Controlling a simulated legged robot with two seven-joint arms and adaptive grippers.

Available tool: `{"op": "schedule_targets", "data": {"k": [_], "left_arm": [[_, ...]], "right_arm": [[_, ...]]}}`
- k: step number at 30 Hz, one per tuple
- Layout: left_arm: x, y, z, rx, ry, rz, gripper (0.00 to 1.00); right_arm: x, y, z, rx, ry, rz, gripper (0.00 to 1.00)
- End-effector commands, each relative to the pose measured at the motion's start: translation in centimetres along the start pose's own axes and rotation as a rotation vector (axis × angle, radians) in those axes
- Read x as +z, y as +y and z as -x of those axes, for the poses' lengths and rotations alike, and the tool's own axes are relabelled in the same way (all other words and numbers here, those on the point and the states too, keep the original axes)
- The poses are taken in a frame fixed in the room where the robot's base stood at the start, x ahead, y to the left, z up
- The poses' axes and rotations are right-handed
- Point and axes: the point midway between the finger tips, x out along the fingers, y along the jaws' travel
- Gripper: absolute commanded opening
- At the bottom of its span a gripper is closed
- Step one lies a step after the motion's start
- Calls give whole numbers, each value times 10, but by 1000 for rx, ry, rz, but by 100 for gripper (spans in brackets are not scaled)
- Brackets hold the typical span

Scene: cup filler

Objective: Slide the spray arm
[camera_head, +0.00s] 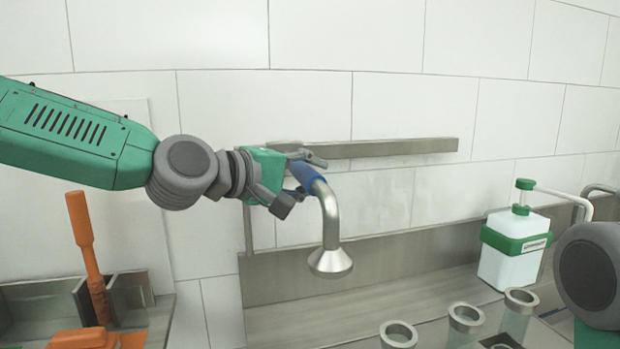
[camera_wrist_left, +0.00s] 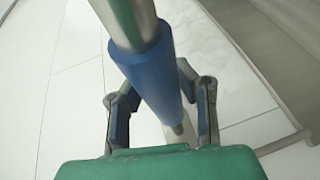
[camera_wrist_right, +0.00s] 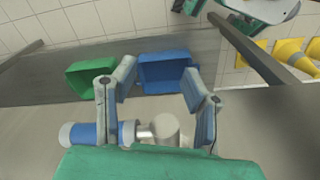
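The spray arm is a bent steel tube (camera_head: 329,213) with a flared nozzle pointing down and a blue grip (camera_head: 307,177), beside the wall rail. My left gripper (camera_head: 297,181) is at the blue grip, its fingers on either side. In the left wrist view the blue grip (camera_wrist_left: 155,75) passes between the spread fingers (camera_wrist_left: 158,82), with gaps showing lower down; whether the tips touch it is hard to tell. My right gripper (camera_wrist_right: 158,84) is open with nothing clearly held. The rear of the tube is hidden by my left gripper in the head view.
A steel rail (camera_head: 400,147) runs along the tiled wall. Below are a ledge (camera_head: 290,322), several clear cups with metal rims (camera_head: 465,317) and a white-green pump bottle (camera_head: 513,255). An orange handle (camera_head: 84,235) stands left. The right wrist view shows green (camera_wrist_right: 93,78) and blue (camera_wrist_right: 165,72) bins.

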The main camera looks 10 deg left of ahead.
Motion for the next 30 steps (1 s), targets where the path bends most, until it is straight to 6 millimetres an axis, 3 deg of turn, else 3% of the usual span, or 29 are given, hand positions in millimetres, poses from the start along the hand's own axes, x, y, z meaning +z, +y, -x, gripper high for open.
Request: {"op": "schedule_targets", "data": {"k": [14, 30], "left_arm": [[2, 1, 8, 0, -2, -1, 48], [-4, -1, 108, 3, -1, 3, 48]], "right_arm": [[2, 0, 1, -1, 2, 0, 40], [2, 0, 1, 0, 2, 0, 40]]}}
